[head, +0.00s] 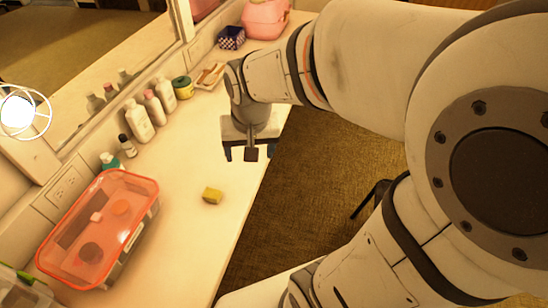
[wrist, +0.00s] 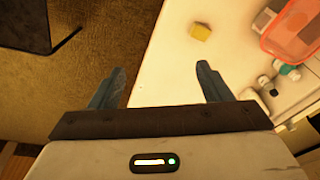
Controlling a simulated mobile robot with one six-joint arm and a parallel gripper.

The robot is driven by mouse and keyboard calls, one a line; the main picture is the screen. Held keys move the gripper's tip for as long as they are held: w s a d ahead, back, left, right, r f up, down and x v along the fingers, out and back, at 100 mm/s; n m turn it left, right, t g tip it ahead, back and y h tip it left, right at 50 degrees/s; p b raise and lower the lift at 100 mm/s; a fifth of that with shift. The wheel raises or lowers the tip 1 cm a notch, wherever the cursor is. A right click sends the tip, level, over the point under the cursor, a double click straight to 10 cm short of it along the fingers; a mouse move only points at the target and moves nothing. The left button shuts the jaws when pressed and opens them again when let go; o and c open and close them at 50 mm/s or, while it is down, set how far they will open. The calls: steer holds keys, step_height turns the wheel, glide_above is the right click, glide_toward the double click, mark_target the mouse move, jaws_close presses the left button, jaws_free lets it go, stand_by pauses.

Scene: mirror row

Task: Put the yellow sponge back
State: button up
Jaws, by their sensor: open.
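The yellow sponge (head: 212,195) is a small block lying on the pale counter (head: 190,235), between the orange-lidded box and the counter's front edge. In the wrist view the sponge (wrist: 201,31) is beyond the fingertips, up and to the right of the gap between them. My gripper (head: 248,153) is open and empty above the counter's front edge, apart from the sponge and farther along the counter. In the wrist view my gripper's two fingers (wrist: 158,80) are spread wide, with carpet and the counter edge between them.
A clear box with an orange lid (head: 105,222) stands at the left. Several bottles (head: 153,107) line the back below the mirror (head: 100,50). A pink container (head: 264,18) and a dark patterned box (head: 231,38) stand at the far end. The counter around the sponge is clear.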

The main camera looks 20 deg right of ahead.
steer(key=s+d+r+n+t, duration=0.1)
steer(key=s+d+r+n, duration=0.1)
steer(key=s, duration=0.6)
steer(key=shift+d+r, duration=0.4)
steer(key=shift+r, duration=0.4)
steer(key=shift+s, duration=0.1)
